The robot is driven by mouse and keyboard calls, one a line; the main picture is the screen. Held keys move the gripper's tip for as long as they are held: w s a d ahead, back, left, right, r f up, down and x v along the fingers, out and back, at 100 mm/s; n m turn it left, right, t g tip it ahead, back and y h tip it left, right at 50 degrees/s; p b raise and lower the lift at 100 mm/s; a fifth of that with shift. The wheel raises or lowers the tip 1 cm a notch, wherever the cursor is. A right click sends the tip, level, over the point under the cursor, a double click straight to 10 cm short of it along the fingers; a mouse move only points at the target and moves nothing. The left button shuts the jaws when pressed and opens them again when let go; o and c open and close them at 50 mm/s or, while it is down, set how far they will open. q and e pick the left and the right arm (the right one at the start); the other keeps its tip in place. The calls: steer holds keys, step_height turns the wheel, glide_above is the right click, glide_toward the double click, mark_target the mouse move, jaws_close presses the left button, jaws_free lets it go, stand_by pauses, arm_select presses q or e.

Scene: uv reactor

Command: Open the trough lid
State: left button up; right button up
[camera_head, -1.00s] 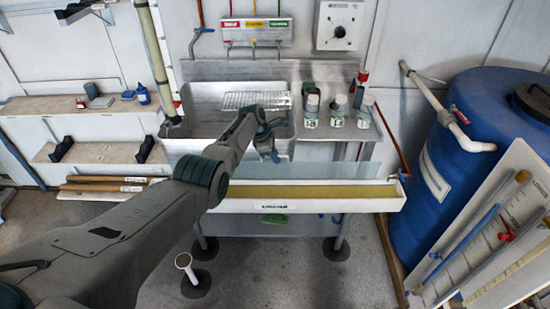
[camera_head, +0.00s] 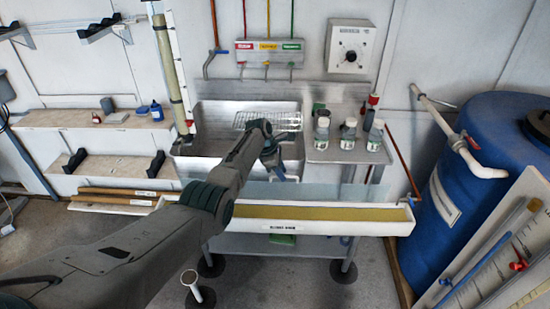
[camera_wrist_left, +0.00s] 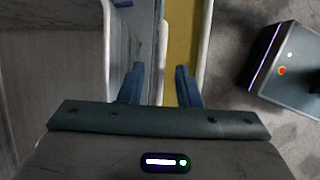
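The long white trough (camera_head: 335,225) runs along the front of the metal table, with yellow-brown contents along its length. A clear bluish panel (camera_head: 345,193), which looks like the lid, lies along the trough's back side; its exact tilt is hard to tell. My left gripper (camera_head: 277,174) points down above the back side of the trough, left of its middle. In the left wrist view the fingers of my left gripper (camera_wrist_left: 157,82) are apart, with a thin white edge (camera_wrist_left: 162,50) between them; I cannot tell whether they touch it. My right gripper is out of view.
A metal sink (camera_head: 215,150) with a wire rack (camera_head: 268,119) lies behind the trough. Several capped bottles (camera_head: 348,134) stand on the right shelf. A blue barrel (camera_head: 495,190) and a leaning white board (camera_head: 500,262) stand at the right.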

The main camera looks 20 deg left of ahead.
arm_select(q)
steer(key=v, duration=0.7)
steer(key=shift+a+r, duration=0.1)
steer(key=shift+r, duration=0.1)
steer(key=shift+f, duration=0.1)
